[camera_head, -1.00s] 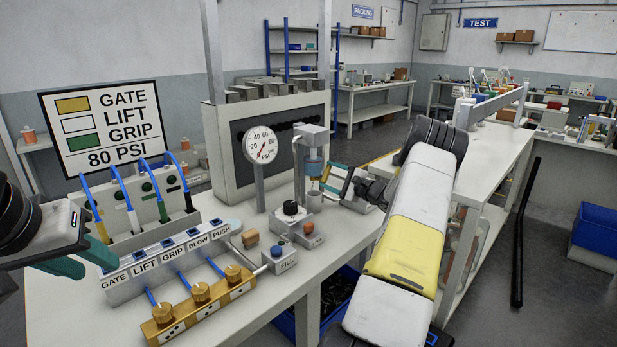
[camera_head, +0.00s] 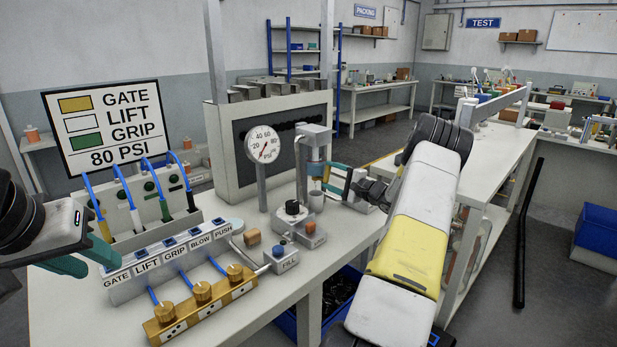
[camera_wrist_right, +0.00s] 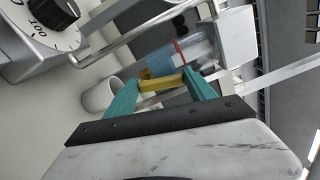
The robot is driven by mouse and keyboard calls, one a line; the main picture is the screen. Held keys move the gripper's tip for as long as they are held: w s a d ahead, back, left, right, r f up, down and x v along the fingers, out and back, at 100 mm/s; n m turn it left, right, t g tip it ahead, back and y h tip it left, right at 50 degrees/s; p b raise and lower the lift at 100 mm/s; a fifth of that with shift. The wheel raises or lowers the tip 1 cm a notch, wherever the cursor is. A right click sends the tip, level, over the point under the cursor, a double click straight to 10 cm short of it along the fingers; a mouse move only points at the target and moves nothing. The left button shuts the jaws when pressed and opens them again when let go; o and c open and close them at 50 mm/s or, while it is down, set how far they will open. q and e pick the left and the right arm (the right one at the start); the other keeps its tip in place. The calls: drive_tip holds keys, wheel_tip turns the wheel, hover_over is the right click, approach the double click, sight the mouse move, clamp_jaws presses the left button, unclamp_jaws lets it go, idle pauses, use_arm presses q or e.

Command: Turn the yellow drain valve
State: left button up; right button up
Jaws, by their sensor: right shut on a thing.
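The yellow drain valve (camera_wrist_right: 160,83) shows in the right wrist view as a short yellow bar between the teal fingertips. My right gripper (camera_wrist_right: 155,88) is shut on it. In the head view my right gripper (camera_head: 332,186) reaches in from the right, at the clear bluish bowl (camera_head: 315,170) of the grey filter unit; the valve is hard to make out there. The bluish bowl also shows in the wrist view (camera_wrist_right: 160,62), close beyond the valve. My left gripper (camera_head: 88,257) is open and empty at the left, beside the labelled GATE, LIFT, GRIP block.
A white cup (camera_wrist_right: 101,96) stands close to the right fingers. A pressure gauge (camera_head: 263,145) on a post and a black-knobbed regulator (camera_head: 292,210) stand nearby. A brass manifold (camera_head: 203,302) lies along the bench front. A blue bin (camera_head: 338,297) sits below the bench edge.

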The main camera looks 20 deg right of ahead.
drive_tip(key=o, duration=1.4)
drive_tip(key=shift+v, duration=3.95)
